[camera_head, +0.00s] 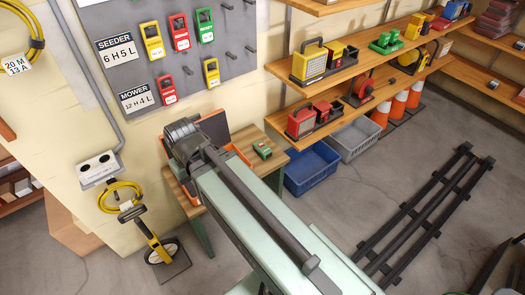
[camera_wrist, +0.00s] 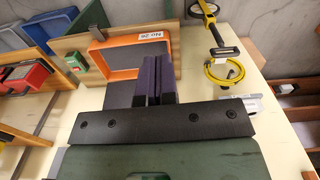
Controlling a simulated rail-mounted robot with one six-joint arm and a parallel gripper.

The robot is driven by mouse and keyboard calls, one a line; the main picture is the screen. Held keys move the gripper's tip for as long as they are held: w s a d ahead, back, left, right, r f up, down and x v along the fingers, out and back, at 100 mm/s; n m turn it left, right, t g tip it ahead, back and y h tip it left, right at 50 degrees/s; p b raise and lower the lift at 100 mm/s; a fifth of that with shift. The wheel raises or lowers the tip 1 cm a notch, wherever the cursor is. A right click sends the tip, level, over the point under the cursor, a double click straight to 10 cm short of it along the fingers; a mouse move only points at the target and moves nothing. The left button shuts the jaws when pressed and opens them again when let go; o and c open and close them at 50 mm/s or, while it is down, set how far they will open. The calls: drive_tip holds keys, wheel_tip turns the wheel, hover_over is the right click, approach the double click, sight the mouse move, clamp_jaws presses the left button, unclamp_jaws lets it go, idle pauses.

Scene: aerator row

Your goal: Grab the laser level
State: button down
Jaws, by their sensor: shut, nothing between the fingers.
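No thing is labelled as the laser level, and I cannot tell for certain which one it is. A small green device with a red part (camera_head: 262,149) lies on the wooden bench, right of my arm; it looks like a compact instrument. It also shows in the wrist view as a green block (camera_wrist: 75,62), left of the orange-rimmed tray. My gripper (camera_wrist: 152,72) shows in the wrist view with its dark purple fingers together and nothing between them. The fingertips are over the near edge of the tray, apart from the green device. In the head view my arm hides the fingers.
The orange-rimmed tray (camera_wrist: 98,46) is on the bench. Shelves (camera_head: 335,75) at the right hold several red, yellow and green devices. Blue (camera_head: 312,170) and grey bins stand below. A measuring wheel (camera_head: 158,245) stands left, and tagged devices hang on the grey pegboard (camera_head: 125,65).

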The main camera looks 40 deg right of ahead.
drive_tip(key=c, duration=1.8)
unclamp_jaws()
drive_tip(key=o, duration=1.6)
